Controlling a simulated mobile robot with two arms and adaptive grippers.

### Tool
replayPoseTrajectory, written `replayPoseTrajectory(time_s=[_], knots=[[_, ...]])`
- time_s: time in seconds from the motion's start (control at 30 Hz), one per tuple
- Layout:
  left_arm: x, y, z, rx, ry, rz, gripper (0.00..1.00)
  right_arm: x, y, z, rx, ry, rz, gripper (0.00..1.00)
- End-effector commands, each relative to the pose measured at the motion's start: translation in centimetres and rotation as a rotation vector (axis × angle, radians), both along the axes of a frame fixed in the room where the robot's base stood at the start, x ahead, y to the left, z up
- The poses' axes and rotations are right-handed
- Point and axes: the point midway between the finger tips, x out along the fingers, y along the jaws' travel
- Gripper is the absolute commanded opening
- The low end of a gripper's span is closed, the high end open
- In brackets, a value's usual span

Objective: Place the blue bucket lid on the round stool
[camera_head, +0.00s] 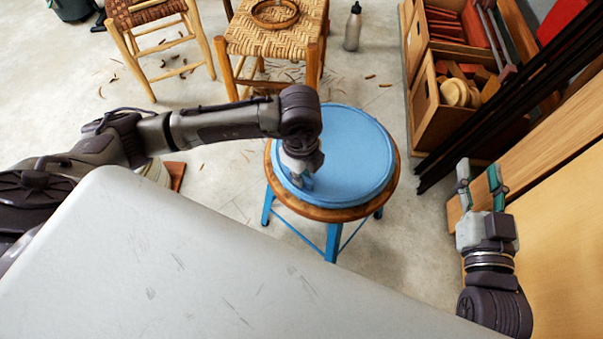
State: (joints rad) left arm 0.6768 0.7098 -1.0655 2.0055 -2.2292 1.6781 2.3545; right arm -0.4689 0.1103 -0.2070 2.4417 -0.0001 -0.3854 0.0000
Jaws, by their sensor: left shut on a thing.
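The blue bucket lid (348,150) is a round, shallow disc with a raised rim. It lies over the wooden seat of the round stool (391,194), which has blue metal legs. A ring of brown seat edge shows around the lid's front and right side. My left gripper (304,184) points down at the lid's left part and is shut on it; its fingertips are partly hidden by the wrist. I cannot tell whether the lid rests fully on the seat. My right gripper (480,180) is open and empty at the right, beside a wooden panel.
Two woven-seat chairs stand behind, the nearer one (272,40) with a ring on its seat. A bottle (353,27) stands on the floor. Wooden crates (425,105) and dark bars are at the right. Shavings litter the floor. My grey body top fills the front.

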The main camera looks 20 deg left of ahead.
Motion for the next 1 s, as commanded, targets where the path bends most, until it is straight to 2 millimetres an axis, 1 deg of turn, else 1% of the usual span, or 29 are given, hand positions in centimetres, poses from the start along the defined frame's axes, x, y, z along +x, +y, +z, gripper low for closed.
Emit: replayPoseTrajectory(time_s=[0.27, 0.3, 0.43, 0.8, 0.87, 1.0], knots=[[0.0, 0.0, -0.1, 0.000, -0.001, 0.000, 0.00, 0.0, 0.0, 0.3, 0.005, -0.019, 0.001, 0.40], [0.0, 0.0, -0.2, 0.000, 0.000, 0.000, 0.15, 0.0, 0.1, 0.5, 0.006, -0.025, 0.001, 0.40], [0.0, 0.0, -0.1, 0.000, 0.000, 0.000, 0.37, 0.0, 0.1, 0.5, 0.006, -0.023, 0.001, 0.40], [0.0, 0.0, 0.1, 0.000, 0.000, 0.000, 0.37, 0.0, 0.1, 0.4, 0.005, -0.015, 0.001, 0.40], [0.0, 0.0, 0.5, 0.000, -0.001, 0.000, 0.37, 0.0, -0.1, -0.2, -0.005, 0.021, -0.001, 0.40], [0.0, 0.0, 2.1, -0.001, -0.001, 0.001, 0.37, -0.5, -0.6, -2.4, -0.038, 0.150, -0.010, 0.40]])
